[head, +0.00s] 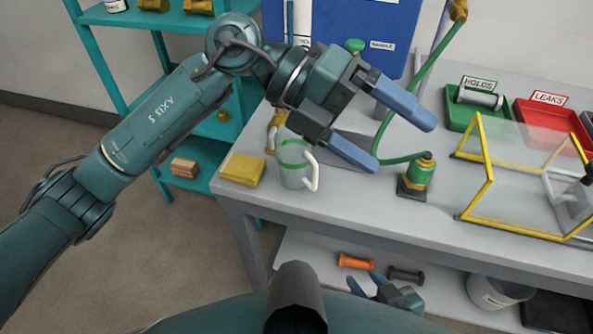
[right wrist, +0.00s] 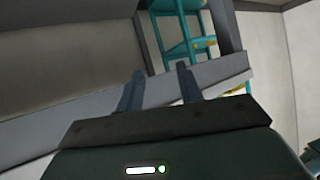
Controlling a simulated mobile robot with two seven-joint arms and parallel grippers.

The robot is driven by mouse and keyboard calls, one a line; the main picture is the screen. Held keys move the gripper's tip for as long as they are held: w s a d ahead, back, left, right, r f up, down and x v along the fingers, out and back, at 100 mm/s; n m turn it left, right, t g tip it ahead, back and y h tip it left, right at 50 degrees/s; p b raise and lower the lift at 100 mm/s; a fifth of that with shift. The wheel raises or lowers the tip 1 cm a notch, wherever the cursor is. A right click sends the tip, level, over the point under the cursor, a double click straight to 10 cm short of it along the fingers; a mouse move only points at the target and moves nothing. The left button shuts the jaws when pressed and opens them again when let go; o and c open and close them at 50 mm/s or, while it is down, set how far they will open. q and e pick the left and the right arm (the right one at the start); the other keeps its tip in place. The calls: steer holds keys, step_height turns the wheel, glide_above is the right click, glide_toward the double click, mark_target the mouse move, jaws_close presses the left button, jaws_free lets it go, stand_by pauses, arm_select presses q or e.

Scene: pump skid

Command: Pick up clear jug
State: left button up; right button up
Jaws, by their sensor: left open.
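The clear jug (head: 291,172) stands upright near the left front corner of the bench in the head view. It is see-through, with a green band near its rim and a white handle on its right. My left gripper (head: 405,145) is open and empty, above the bench to the right of the jug. Its lower finger is nearer the jug, with its tip pointing away to the right. My right gripper (head: 366,283) shows low in the head view, below the bench top's front edge. Its two fingers stand apart with nothing between them in the right wrist view (right wrist: 160,82).
A yellow cloth (head: 243,169) lies left of the jug. A green and brass fitting (head: 418,174) with a green hose stands right of it. A yellow-framed clear guard (head: 520,180), a green tray (head: 470,122) and a red tray (head: 545,138) are farther right. Teal shelving (head: 98,52) stands left.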

arm_select(q)
steer(key=w+a+f+t+y+b, duration=0.3)
steer(key=w+a+f+t+y, duration=0.1)
steer(key=w+y, duration=0.15)
steer(key=n+t+y+b, duration=0.3)
steer(key=t+y+b, duration=0.1)
steer(key=t+y, duration=0.15)
glide_above(294, 140)
steer(key=s, duration=0.5)
step_height(294, 140, down, 6)
steer(key=shift+a+p+x, duration=0.15)
steer(key=shift+p+x, duration=0.1)
steer(key=shift+x, duration=0.95)
steer(key=shift+a+p+x, duration=0.15)
steer(key=shift+p+x, duration=0.05)
steer(key=shift+x, duration=1)
steer(key=shift+s+f, duration=0.1)
steer(key=shift+s, duration=0.1)
steer(key=c, duration=1.3)
arm_select(e)
steer(key=shift+w+a+f+t+y, duration=0.1)
steer(key=shift+a+f+t+y, duration=0.1)
steer(key=shift+f, duration=0.45)
steer(key=shift+a+f+t+y, duration=0.1)
steer(key=shift+f+t, duration=0.1)
steer(key=shift+f, duration=0.4)
